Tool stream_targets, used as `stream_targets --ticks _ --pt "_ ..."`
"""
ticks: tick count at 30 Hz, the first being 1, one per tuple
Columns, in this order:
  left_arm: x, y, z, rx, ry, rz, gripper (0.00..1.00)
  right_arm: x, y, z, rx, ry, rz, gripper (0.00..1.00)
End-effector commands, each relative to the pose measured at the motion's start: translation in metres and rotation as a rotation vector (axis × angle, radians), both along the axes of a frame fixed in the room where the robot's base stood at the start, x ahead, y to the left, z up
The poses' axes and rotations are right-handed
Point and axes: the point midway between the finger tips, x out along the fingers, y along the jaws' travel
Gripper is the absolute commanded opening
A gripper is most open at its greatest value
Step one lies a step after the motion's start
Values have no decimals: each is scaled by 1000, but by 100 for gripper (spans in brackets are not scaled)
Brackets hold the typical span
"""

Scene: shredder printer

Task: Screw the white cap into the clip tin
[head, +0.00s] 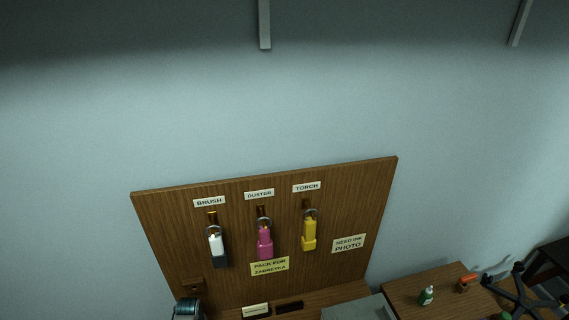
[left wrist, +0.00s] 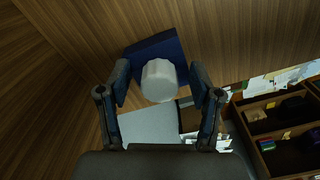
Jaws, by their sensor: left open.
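A white, faceted cap (left wrist: 159,84) sits between the two fingers of my left gripper (left wrist: 160,76) in the left wrist view. The fingers stand apart on either side of it, and the gripper is open. A dark blue box-like body (left wrist: 150,49) is right behind the cap, against wood. It may be the clip tin; whether the cap is seated in it cannot be told.
In the head view a wooden board (head: 165,230) holds a white-and-dark item (head: 217,250), a pink item (head: 265,243) and a yellow item (head: 309,236) on hooks. A teal-topped object (head: 187,308) stands at the lower left. A brown desk (head: 400,292) carries a green bottle (head: 426,296).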

Motion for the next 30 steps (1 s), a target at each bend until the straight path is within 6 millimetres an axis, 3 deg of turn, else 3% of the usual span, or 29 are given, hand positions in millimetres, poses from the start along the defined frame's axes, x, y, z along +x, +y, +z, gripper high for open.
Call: stream_targets --ticks 3,11,21,24,30 --pt "0 0 1 0 0 0 64 0 0 1 0 0 0 40" --pt "-1 0 0 0 2 -1 0 0 1 1 1 0 0 40" --pt "-2 -1 -1 -2 8 -45 0 0 2 5 2 -1 -1 40" --pt "-4 1 0 1 10 -201 0 1 3 15 3 -1 -1 40" --pt "-5 2 -5 -2 11 -625 0 0 3 11 3 0 -1 40"
